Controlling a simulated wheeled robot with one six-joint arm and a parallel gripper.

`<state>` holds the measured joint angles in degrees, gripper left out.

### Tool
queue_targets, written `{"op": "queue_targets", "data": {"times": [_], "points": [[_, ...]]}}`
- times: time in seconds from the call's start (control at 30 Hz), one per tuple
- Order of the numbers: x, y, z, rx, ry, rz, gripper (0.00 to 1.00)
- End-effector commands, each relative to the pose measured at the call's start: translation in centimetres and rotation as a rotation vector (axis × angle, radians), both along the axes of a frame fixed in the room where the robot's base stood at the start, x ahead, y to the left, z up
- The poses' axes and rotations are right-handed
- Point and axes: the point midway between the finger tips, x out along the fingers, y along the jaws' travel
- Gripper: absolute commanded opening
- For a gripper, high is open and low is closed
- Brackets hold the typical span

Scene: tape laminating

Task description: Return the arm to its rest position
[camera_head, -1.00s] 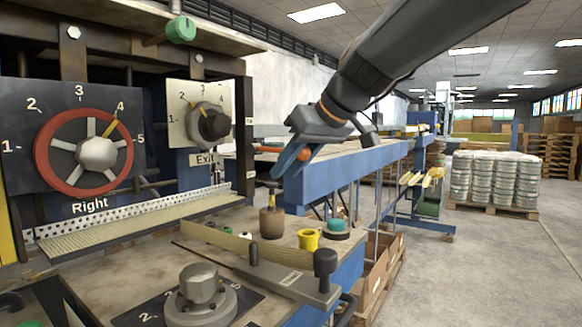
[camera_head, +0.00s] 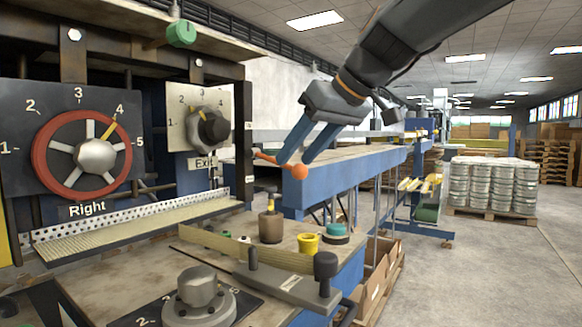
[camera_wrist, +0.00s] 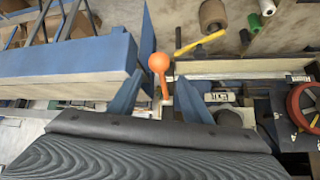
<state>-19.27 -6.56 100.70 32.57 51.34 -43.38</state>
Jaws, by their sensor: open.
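My gripper (camera_head: 293,159) has two blue fingers and is open, with nothing held between them. In the head view it hangs from the arm at upper right, its fingers pointing down and left near an orange lever with a round orange knob (camera_head: 299,172). The knob shows just below the fingertips, by the near end of the blue-sided conveyor. In the wrist view the orange knob (camera_wrist: 158,62) and its stem appear between the fingers of my gripper (camera_wrist: 160,80). I cannot tell whether a finger touches the lever.
The machine panel with a red handwheel (camera_head: 84,153) and an Exit dial (camera_head: 204,129) stands at left. The blue conveyor (camera_head: 350,178) runs away behind the gripper. A bench holds a brown roll (camera_head: 271,226) and a yellow roll (camera_head: 308,243). Open floor lies at right, before stacked cans (camera_head: 492,185).

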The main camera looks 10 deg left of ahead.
Motion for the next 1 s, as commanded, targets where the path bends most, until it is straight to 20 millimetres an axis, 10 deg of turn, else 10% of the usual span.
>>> {"op": "queue_targets", "data": {"times": [0.6,1.0], "points": [[-0.9,-1.1,1.8,0.000,0.001,0.001,0.44],[-2.6,-1.1,7.8,0.000,0.001,0.001,0.44]]}}
